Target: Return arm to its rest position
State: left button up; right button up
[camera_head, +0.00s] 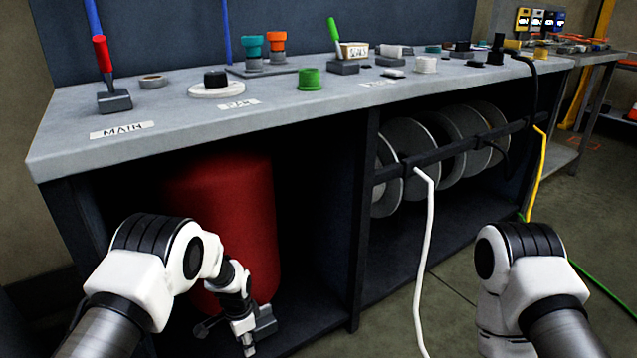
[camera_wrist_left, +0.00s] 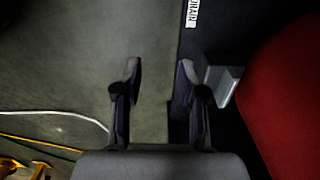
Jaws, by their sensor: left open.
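My left arm comes in from the lower left in the head view and bends down in front of the red cylinder (camera_head: 228,215). My left gripper (camera_wrist_left: 157,80) is open in the left wrist view, with nothing between its two fingers. A small grey block (camera_wrist_left: 218,84) lies just right of the right finger, beside the red cylinder (camera_wrist_left: 285,85). I cannot tell whether the finger touches the block. In the head view the left gripper's fingertips are hard to make out. My right arm shows at the lower right, but its gripper is out of view.
A grey workbench (camera_head: 190,128) spans the view, bearing a red-handled tool (camera_head: 102,55), a green cylinder (camera_head: 310,79) and other parts. Several grey discs (camera_head: 412,140) hang under it. A white cable (camera_head: 425,260) runs down to the floor.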

pick_arm(q)
notch_tip(320, 180, up, 6)
jog(key=a+p, duration=0.1)
jog(key=p, duration=0.5)
jog(key=s+a+r+n+p, duration=0.2)
jog(key=s+r+n+p, duration=0.2)
jog(key=s+r+p, duration=0.4)
jog(key=s+a+r+n+p, duration=0.2)
jog(key=s+r+n+p, duration=0.2)
jog(key=s+r+p, duration=0.4)
jog(key=s+a+r+n+p, duration=0.1)
jog(key=s+r+n+p, duration=0.3)
jog(key=s+r+p, duration=0.5)
jog(key=s+p, duration=0.1)
jog(key=s, duration=0.8)
jog(key=shift+s+a, duration=0.35)
jog(key=shift+a, duration=0.05)
pick_arm(e)
notch_tip(320, 180, up, 33)
jog(key=w, duration=0.1)
jog(key=shift+r, duration=0.15)
